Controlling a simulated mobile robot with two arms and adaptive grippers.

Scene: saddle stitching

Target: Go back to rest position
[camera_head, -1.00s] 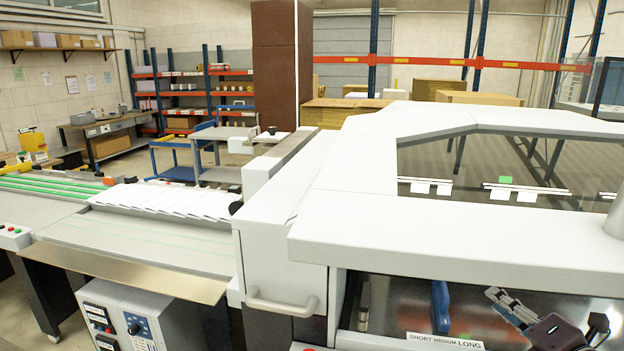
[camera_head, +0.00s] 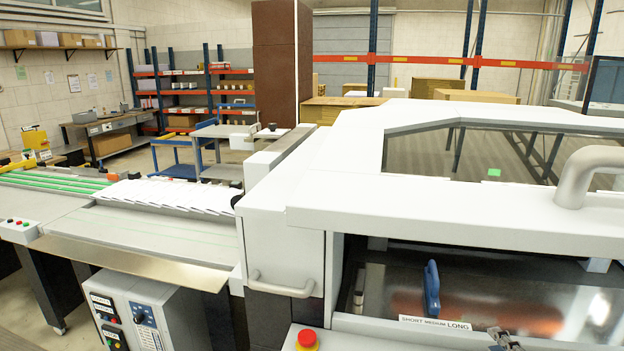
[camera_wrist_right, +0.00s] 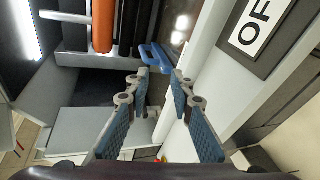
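My right gripper (camera_head: 505,340) shows only in part at the bottom right edge of the head view, in front of the machine's open front bay. In the right wrist view, its two blue-padded fingers (camera_wrist_right: 157,92) are apart with nothing held between them. A blue handle (camera_head: 432,288) stands in the bay; it also shows in the wrist view (camera_wrist_right: 156,57), beyond the fingertips and apart from them. My left gripper is not in view.
The white machine cover (camera_head: 440,212) spans the right side above the bay. A label strip (camera_head: 435,323) and a red button (camera_head: 307,340) are at its front. A feeder (camera_head: 140,231) with overlapping white sheets (camera_head: 170,194) extends left. A control box (camera_head: 145,315) is below.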

